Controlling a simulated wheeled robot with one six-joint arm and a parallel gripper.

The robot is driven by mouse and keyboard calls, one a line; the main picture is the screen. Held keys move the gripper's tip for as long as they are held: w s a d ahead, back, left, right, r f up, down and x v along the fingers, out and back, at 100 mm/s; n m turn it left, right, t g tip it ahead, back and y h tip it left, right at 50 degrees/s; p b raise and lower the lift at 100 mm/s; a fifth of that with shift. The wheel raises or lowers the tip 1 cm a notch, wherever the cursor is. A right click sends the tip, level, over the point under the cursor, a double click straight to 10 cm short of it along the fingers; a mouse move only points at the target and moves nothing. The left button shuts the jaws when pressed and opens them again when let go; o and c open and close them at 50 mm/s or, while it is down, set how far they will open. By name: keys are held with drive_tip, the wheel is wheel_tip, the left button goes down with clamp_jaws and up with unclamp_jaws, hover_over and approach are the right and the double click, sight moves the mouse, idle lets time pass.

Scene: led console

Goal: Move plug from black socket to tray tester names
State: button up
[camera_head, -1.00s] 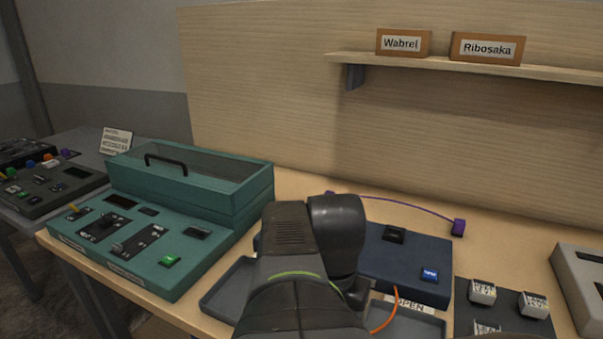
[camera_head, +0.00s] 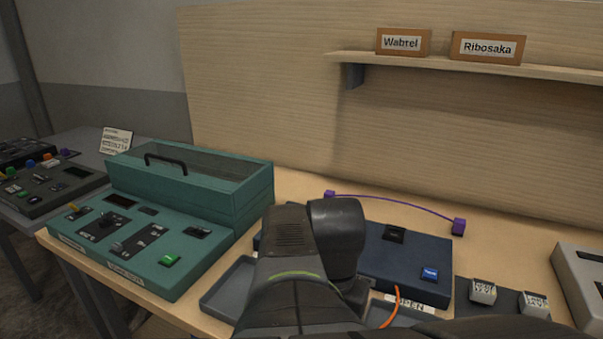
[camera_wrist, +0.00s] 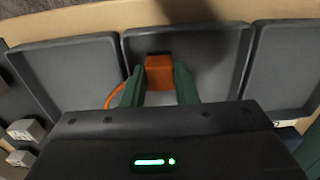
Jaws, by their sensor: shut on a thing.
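In the wrist view, an orange plug (camera_wrist: 159,72) sits between the green fingers of my gripper (camera_wrist: 158,88), which is shut on it. The plug is over or in the middle grey tray (camera_wrist: 215,42); I cannot tell whether it touches the floor. Its orange cable curves to the left, and part of it shows in the head view (camera_head: 392,305). A black socket (camera_head: 394,234) is on top of the navy box (camera_head: 425,253), with nothing visible in it. The box has a blue button (camera_head: 429,274). My arm hides the gripper and the plug in the head view.
Further trays flank it on the left (camera_wrist: 75,70) and right (camera_wrist: 290,65). A purple cable (camera_head: 395,199) lies behind the navy box. A teal console (camera_head: 135,250) stands left. White blocks (camera_head: 483,291) and a grey device (camera_head: 583,280) are at right. An OPEN label (camera_head: 412,303) lies in front.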

drive_tip(key=shift+f, duration=0.45)
idle(0.9)
drive_tip(key=o, duration=1.6)
drive_tip(key=shift+r, duration=0.1)
drive_tip(key=shift+r+p, duration=3.4)
drive_tip(key=shift+r, duration=0.1)
drive_tip(key=shift+f, duration=0.2)
wheel_tip(320, 180, down, 7)
drive_tip(key=b, duration=0.6)
drive_tip(key=shift+r+b, duration=0.15)
drive_tip(key=shift+b, duration=0.25)
